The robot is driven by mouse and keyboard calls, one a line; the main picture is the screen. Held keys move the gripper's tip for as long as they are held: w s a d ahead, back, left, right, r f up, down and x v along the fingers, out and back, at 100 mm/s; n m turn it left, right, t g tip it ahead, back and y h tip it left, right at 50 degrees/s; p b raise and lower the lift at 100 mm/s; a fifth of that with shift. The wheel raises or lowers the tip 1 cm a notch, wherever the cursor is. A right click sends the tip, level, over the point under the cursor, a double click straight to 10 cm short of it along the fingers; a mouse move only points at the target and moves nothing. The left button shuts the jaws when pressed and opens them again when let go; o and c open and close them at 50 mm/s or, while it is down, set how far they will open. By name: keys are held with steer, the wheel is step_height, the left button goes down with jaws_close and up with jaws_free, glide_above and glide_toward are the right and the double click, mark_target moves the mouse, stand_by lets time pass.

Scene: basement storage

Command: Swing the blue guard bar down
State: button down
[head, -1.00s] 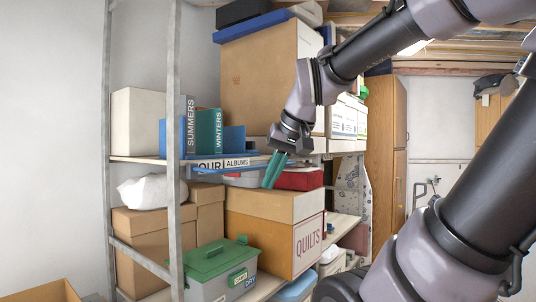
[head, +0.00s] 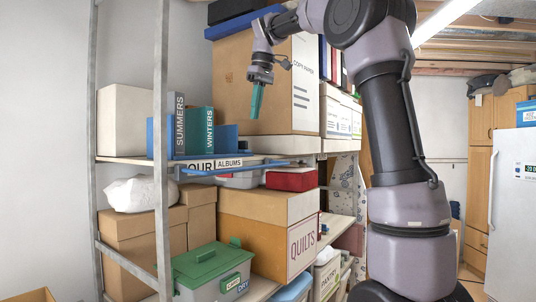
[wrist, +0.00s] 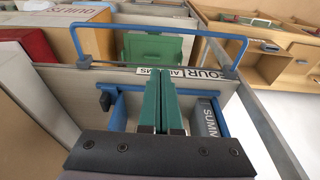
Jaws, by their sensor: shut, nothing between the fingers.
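The blue guard bar (head: 240,171) is at the front edge of the middle shelf, across the label strip (head: 226,163). In the wrist view, the U-shaped guard bar (wrist: 165,29) juts out beyond the shelf edge from two end mounts. It looks roughly level, though I cannot tell its exact angle. My gripper (head: 256,108) points down, above the shelf and in front of the large cardboard box. It is shut and empty, apart from the bar. In the wrist view, my gripper (wrist: 164,88) is on the shelf side of the bar.
A large cardboard box (head: 262,85) stands behind my gripper. The QUILTS box (head: 270,228), a red box (head: 291,180) and a green-lidded bin (head: 210,268) are below. A metal post (head: 161,120) rises at the left.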

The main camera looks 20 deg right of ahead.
steer(key=shift+s+d+f+x, duration=0.1)
steer(key=shift+s+d+x, duration=0.2)
steer(key=shift+x, duration=1.8)
steer(key=shift+s+d+f+x, duration=0.1)
steer(key=shift+s+d+x, duration=0.2)
steer(key=shift+x, duration=1.8)
steer(key=shift+s+d+f+x, duration=0.1)
steer(key=shift+s+d+x, duration=0.2)
steer(key=shift+x, duration=1.75)
steer(key=shift+f, duration=0.1)
steer(key=shift+s+d+f, duration=0.1)
steer(key=shift+f, duration=0.3)
steer(key=shift+s+d+f, duration=0.1)
steer(key=shift+s+f, duration=0.05)
steer(key=shift+f, duration=0.3)
